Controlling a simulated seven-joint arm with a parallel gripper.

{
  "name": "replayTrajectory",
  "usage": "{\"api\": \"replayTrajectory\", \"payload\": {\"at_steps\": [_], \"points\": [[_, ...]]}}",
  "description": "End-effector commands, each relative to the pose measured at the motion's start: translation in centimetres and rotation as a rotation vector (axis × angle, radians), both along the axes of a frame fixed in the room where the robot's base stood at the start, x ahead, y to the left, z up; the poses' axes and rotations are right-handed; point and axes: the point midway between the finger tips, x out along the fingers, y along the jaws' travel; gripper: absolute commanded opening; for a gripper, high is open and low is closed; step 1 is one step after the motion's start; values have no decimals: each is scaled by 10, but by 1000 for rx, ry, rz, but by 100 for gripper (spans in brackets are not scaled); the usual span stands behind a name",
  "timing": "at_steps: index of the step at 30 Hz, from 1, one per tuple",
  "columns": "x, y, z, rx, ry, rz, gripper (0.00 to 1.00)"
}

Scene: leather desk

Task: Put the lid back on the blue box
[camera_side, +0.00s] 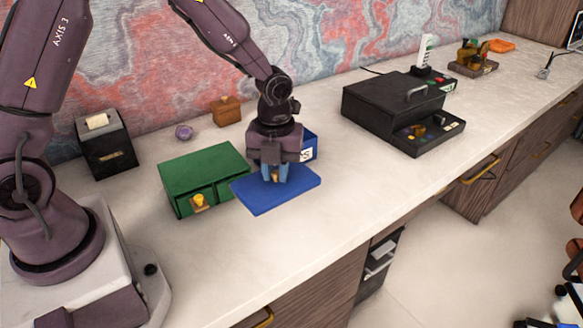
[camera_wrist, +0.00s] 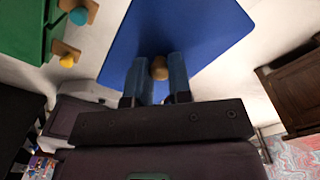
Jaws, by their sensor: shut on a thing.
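The flat blue lid (camera_side: 277,198) is under my gripper (camera_side: 274,178), in front of the blue box. My gripper is shut on the lid's small round brown knob, which shows between the fingers in the wrist view (camera_wrist: 159,68). The lid (camera_wrist: 195,30) looks about level; whether it touches the counter or hangs just above it I cannot tell. The blue box (camera_side: 309,147) stands just behind my gripper in the side view. Most of the box is hidden by my gripper, and only its right part shows, with a white label.
A green drawer box (camera_side: 205,170) stands close left of the lid, with a yellow-knobbed piece at its front. A black case (camera_side: 393,105) with an open drawer stands to the right. A black dispenser (camera_side: 105,143) is at the left. The counter (camera_side: 370,190) right of the lid is clear.

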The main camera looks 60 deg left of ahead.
Motion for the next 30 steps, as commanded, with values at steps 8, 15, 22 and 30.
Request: {"api": "replayTrajectory", "payload": {"at_steps": [8, 15, 22, 30], "points": [[52, 54, -18, -17, -11, 158, 0], [112, 129, -17, -12, -27, 354, 0], [142, 176, 2, 0, -37, 473, 0], [146, 182, 17, 7, -12, 510, 0]]}}
